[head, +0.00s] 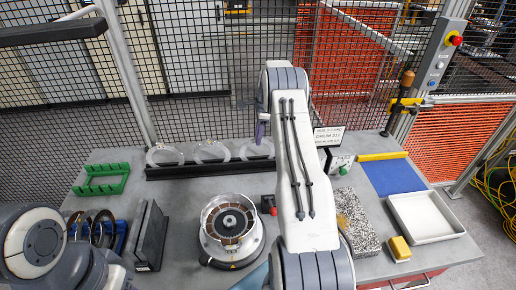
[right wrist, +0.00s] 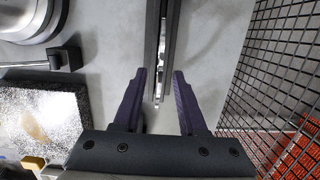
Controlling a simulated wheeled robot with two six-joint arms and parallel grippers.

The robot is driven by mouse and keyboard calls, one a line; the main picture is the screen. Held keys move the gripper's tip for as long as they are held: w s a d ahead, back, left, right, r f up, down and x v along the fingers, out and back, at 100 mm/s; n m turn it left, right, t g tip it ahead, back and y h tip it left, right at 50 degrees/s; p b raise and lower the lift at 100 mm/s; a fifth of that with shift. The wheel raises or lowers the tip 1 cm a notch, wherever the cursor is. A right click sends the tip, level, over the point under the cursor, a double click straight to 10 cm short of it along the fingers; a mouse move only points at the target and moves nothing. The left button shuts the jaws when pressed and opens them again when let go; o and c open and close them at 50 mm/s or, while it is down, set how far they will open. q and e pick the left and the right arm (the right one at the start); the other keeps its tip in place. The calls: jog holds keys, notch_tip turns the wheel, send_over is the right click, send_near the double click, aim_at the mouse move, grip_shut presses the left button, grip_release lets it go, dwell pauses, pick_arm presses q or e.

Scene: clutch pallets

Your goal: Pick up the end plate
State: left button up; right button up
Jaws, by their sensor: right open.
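Several pale, shiny rings stand upright in a long black rack at the back of the table; the rightmost ring (head: 258,151) is the likely end plate, though no label confirms it. My right gripper (head: 261,132) is in front of and above that ring, pointing down. In the right wrist view its two purple fingers (right wrist: 158,100) are open and apart. A thin bright edge, seen end-on in the slot of the black rack (right wrist: 153,40), lies between the fingers. I cannot tell if they touch it. My left gripper is out of view.
A round metal drum (head: 231,222) stands mid-table. A mesh fence (head: 215,75) rises close behind the rack.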

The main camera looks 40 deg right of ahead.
jog(key=shift+a+f, duration=0.1)
jog(key=shift+f, duration=0.4)
grip_shut()
jog(key=shift+w+r, duration=0.1)
dwell(1.0)
